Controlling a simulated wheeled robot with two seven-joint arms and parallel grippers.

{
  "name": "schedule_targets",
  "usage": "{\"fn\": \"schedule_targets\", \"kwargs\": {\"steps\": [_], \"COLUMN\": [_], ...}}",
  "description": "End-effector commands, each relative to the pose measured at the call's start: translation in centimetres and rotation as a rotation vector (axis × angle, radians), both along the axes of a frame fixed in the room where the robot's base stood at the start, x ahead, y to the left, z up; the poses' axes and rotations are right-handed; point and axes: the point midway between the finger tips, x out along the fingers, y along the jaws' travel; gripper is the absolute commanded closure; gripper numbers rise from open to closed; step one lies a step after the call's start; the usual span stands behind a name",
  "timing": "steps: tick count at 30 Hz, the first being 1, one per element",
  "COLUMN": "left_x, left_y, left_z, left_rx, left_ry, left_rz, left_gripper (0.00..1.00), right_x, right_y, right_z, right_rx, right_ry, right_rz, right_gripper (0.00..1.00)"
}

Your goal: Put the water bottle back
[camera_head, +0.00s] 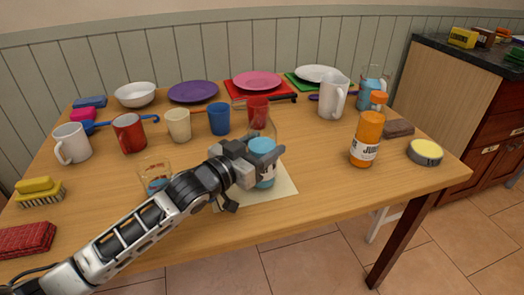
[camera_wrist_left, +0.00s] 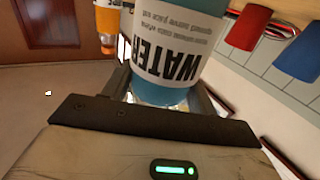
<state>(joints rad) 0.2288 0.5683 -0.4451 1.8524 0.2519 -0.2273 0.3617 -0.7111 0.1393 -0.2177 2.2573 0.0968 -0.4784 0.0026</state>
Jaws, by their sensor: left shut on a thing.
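The water bottle, blue with a white label, shows in the head view (camera_head: 264,176) and large in the left wrist view (camera_wrist_left: 172,50), where its WATER print appears upside down. My left gripper (camera_head: 262,152) is shut on it, with the fingers around its body. The bottle is over a cream square mat (camera_head: 284,189) near the table's front edge. I cannot tell whether its base touches the mat. The gripper hides part of the bottle. My right gripper is not in view.
An orange juice bottle (camera_head: 366,140) stands to the right, with a round yellow-topped tin (camera_head: 425,152) beyond. A red cup (camera_head: 258,111) and blue cup (camera_head: 219,119) stand behind the gripper. The table between mat and juice is clear.

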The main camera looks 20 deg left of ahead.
Motion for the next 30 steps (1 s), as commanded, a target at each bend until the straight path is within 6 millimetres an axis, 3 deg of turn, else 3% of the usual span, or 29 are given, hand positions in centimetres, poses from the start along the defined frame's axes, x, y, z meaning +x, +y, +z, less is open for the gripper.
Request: {"fn": "schedule_targets", "kwargs": {"steps": [13, 14, 15, 16, 26, 30], "left_x": [0.0, 0.0, 0.0, 0.0, 0.0, -1.7], "left_y": [0.0, 0.0, 0.0, 0.0, 0.0, 0.8], "left_z": [-1.2, -1.2, -1.2, -1.2, -0.7, -1.0], "left_rx": [-0.002, 0.0, 0.0, 0.0, 0.0, 0.0], "left_ry": [-0.004, -0.001, -0.001, -0.001, -0.003, 0.001], "left_rz": [-0.001, 0.0, 0.0, 0.0, -0.001, 0.0], "left_gripper": [0.79, 0.34, 0.23, 0.2, 0.2, 0.2], "right_x": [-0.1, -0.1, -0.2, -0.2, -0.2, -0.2], "right_y": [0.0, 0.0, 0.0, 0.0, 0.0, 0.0], "right_z": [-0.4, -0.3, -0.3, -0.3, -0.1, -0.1], "right_rx": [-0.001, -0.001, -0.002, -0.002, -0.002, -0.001], "right_ry": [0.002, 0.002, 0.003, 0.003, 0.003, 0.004], "right_rz": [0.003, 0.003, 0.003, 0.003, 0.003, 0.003], "right_gripper": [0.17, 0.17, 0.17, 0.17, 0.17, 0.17]}}
